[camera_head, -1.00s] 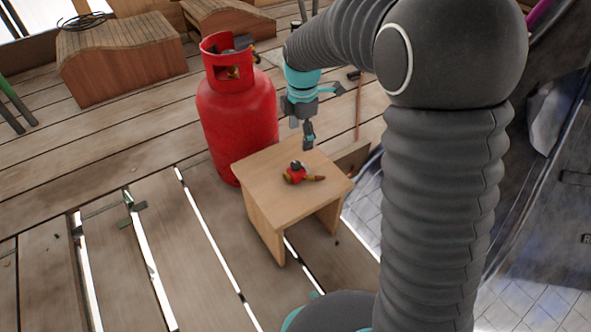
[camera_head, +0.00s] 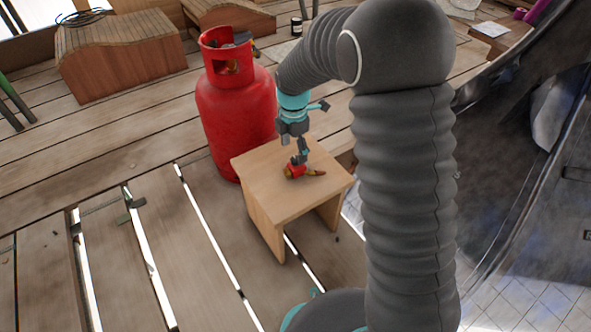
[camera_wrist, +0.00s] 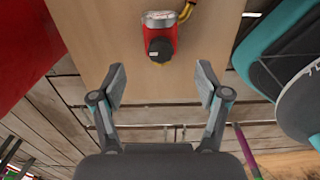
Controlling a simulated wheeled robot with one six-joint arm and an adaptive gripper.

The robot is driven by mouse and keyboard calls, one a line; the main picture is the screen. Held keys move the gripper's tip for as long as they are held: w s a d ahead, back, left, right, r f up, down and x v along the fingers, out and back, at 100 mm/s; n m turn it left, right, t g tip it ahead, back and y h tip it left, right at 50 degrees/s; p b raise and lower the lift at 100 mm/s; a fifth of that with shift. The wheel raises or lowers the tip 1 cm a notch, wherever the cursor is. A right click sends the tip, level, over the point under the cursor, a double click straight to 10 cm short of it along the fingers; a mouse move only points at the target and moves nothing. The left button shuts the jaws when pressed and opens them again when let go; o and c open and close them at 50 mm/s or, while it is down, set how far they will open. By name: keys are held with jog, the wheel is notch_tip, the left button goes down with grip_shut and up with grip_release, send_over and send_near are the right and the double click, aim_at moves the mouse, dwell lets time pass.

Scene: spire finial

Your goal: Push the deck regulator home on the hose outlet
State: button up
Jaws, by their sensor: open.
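The regulator (camera_head: 295,171) is a small red body on the small wooden table (camera_head: 262,187), with a yellow hose-like piece at its right. In the wrist view the regulator (camera_wrist: 161,38) shows a silver end and a black knob, with the yellow piece (camera_wrist: 187,10) at its upper right. My gripper (camera_wrist: 161,84) is open and empty, its fingers spread on either side below the black knob. In the head view my gripper (camera_head: 300,156) is just above the regulator and partly hides it. I cannot tell which part is the hose outlet.
A red gas cylinder (camera_head: 235,115) with an open collar stands close behind and left of the table. Its red side also shows in the wrist view (camera_wrist: 25,45). Wooden loungers (camera_head: 117,55) are at the back left. The plank deck has bright gaps in front.

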aim_at(296, 166)
jog(key=shift+f, duration=1.4)
jog(key=shift+w+d+f+b, duration=0.1)
jog(key=shift+f+b, duration=0.1)
jog(key=shift+f, duration=0.7)
jog(key=shift+s+d+f+b, duration=0.1)
jog(key=shift+f+b, duration=0.05)
jog(key=shift+f, duration=0.7)
jog(key=shift+w+d+f+b, duration=0.1)
jog(key=shift+f+b, duration=0.1)
jog(key=shift+f, duration=0.7)
jog(key=shift+r, duration=0.1)
jog(key=c, duration=1.2)
jog(key=shift+o, duration=0.2)
